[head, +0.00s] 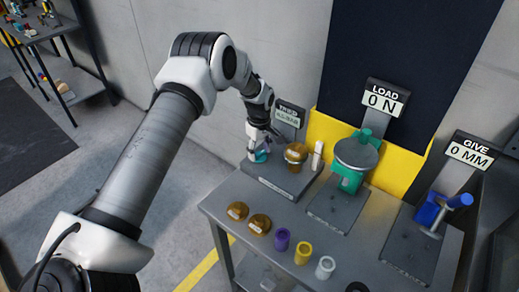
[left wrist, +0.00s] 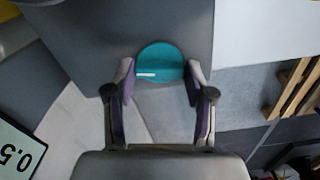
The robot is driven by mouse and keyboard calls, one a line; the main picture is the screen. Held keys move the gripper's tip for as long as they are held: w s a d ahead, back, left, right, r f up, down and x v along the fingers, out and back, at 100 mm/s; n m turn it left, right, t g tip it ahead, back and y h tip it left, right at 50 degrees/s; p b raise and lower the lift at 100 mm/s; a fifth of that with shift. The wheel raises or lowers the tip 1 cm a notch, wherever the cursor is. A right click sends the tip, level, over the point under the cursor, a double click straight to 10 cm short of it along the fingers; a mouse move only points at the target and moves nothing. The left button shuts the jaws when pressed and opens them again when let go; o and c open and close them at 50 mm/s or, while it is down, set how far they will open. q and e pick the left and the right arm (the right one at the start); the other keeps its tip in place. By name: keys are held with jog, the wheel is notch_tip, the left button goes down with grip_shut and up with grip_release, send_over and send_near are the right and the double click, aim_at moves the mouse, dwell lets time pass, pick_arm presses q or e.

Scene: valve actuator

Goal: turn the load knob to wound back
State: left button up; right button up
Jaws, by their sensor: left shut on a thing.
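A teal round knob (left wrist: 160,62) with a white pointer line shows between the fingers in the left wrist view. It also shows partly in the head view (head: 261,156), low on the left station's dark base. My left gripper (left wrist: 160,80) is shut on this knob, one finger on each side. In the head view the left arm reaches down to it from the left, and the wrist hides part of it. The white line lies about level at the knob's left side. No word for a wound-back position can be read. My right gripper is not in view.
A brown cup-like part (head: 296,153) and a white post (head: 317,155) stand close right of the gripper. The LOAD sign (head: 386,98) reads 0 N above a green stand (head: 349,179). Brown discs (head: 259,224) and coloured cups (head: 303,253) line the table's front.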

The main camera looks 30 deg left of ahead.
aim_at(259, 153)
pick_arm(q)
jog(key=shift+s+f+n, duration=0.15)
jog(key=shift+n, duration=0.75)
jog(key=o, duration=1.2)
jog(key=shift+c, duration=0.2)
jog(key=shift+w+r, duration=0.2)
jog(key=shift+r, duration=0.2)
notch_tip(259, 153, up, 11)
jog(key=shift+r, duration=0.15)
